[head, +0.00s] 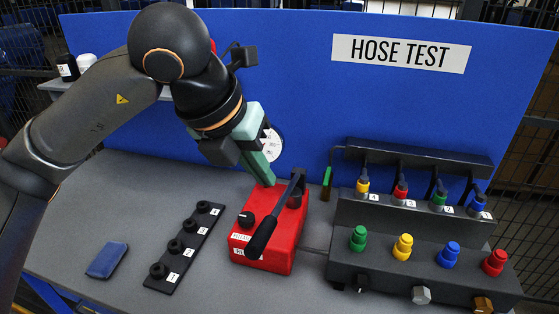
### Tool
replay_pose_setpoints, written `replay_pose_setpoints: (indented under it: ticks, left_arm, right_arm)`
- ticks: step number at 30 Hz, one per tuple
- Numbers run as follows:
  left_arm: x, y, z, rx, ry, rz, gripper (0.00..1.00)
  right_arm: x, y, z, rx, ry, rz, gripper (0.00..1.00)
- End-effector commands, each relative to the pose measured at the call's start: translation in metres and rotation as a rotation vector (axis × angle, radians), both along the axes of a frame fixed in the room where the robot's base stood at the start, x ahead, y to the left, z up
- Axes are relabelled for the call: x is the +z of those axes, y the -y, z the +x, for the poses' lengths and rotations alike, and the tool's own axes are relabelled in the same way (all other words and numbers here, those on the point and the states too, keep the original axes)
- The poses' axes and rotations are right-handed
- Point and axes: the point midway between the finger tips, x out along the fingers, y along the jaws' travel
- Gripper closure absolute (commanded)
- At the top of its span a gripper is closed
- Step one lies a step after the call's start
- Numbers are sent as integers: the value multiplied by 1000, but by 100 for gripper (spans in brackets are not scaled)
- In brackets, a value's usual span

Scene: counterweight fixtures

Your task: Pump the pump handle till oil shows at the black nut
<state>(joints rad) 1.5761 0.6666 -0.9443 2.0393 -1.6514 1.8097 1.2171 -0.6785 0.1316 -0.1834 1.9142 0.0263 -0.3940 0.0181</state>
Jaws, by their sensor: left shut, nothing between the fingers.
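The red pump box (283,253) stands on the grey bench in the middle. Its black pump handle (263,236) is angled down toward the front, with the grip end above the box's front edge. My left gripper (268,182) comes from above with its green fingers shut and empty. The fingertips are at the back of the red box, left of the handle's upper end; I cannot tell if they touch anything. The black nut (362,284) is low on the front of the dark fixture at the right. No oil is discernible at it. My right gripper is not in view.
A dark fixture (400,222) with coloured caps fills the right side. A black strip (184,249) with several knobs lies left of the pump, and a blue pad (107,260) farther left. A white gauge (272,145) is partly hidden behind my gripper. A blue panel (300,60) stands behind.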

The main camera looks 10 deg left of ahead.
Motion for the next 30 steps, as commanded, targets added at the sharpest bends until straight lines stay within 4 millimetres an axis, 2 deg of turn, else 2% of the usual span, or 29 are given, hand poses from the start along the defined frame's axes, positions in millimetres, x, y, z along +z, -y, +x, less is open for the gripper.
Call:
replay_pose_setpoints:
  ticks: [2, 5, 11, 12, 18, 30]
  left_arm:
    - [0, -4, 2, 17, 13, 13, 100]
    - [-10, -5, 2, 20, 11, 16, 100]
    - [-50, -5, 1, 17, 7, 15, 100]
    - [-60, -4, 1, 17, 10, 14, 100]
    - [-87, -4, 1, 15, 11, 12, 100]
    - [-92, -4, 1, 15, 12, 11, 100]
  right_arm:
    - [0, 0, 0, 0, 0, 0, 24]
    - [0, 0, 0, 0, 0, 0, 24]
    - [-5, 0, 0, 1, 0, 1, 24]
    - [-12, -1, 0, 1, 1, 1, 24]
    - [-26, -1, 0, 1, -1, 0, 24]
    - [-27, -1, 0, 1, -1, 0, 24]
